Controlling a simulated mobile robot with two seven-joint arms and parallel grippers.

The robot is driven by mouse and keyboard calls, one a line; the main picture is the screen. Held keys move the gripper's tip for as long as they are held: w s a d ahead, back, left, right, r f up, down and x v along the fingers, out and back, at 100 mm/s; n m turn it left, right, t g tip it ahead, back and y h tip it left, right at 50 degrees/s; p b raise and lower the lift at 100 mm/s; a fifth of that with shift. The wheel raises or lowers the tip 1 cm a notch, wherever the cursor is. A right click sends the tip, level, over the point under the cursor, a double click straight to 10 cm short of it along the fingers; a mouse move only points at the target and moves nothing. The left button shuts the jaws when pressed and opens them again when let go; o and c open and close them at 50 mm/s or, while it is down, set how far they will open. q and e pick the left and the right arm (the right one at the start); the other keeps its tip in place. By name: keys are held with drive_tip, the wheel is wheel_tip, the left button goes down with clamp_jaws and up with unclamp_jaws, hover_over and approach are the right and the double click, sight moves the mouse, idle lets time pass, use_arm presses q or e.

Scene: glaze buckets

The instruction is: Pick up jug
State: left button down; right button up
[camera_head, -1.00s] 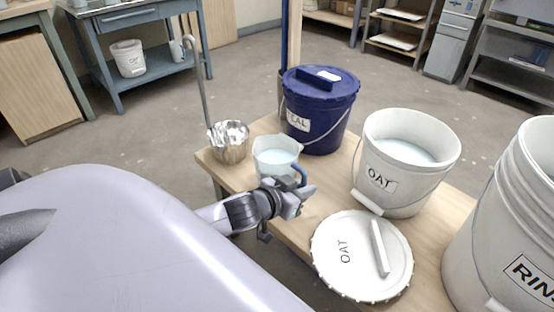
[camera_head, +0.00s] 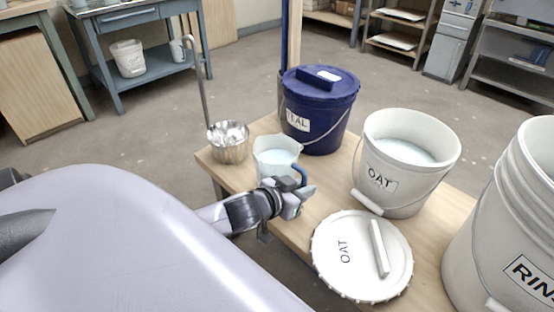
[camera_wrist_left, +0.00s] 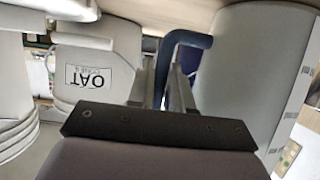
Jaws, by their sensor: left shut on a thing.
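The jug (camera_head: 275,158) is pale and translucent with a blue handle (camera_head: 302,173). It stands upright at the near left part of the wooden bench in the head view. My left gripper (camera_head: 298,195) is at its handle side, shut on the handle. In the left wrist view the jug's pale body (camera_wrist_left: 245,70) fills the right, and the blue handle (camera_wrist_left: 185,40) passes between the fingers (camera_wrist_left: 172,88). The gripper hides the lower part of the handle. My right gripper is not in view.
A metal ladle (camera_head: 229,145) stands left of the jug. The closed blue TEAL bucket (camera_head: 318,125) is behind it. The open OAT bucket (camera_head: 390,185) is to the right, its lid (camera_head: 345,272) lying in front. The RINSE bucket (camera_head: 500,240) is at far right.

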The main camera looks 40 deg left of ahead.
use_arm(q)
drive_tip(key=shift+d+f, duration=0.1)
drive_tip(key=shift+r, duration=0.4)
wheel_tip(320, 180, up, 11)
drive_tip(key=p, duration=0.5)
drive_tip(key=shift+w+r+p, duration=0.1)
drive_tip(key=shift+p, duration=0.25)
wheel_tip(320, 180, up, 9)
drive_tip(key=p, duration=0.3)
drive_tip(key=shift+f, duration=0.2)
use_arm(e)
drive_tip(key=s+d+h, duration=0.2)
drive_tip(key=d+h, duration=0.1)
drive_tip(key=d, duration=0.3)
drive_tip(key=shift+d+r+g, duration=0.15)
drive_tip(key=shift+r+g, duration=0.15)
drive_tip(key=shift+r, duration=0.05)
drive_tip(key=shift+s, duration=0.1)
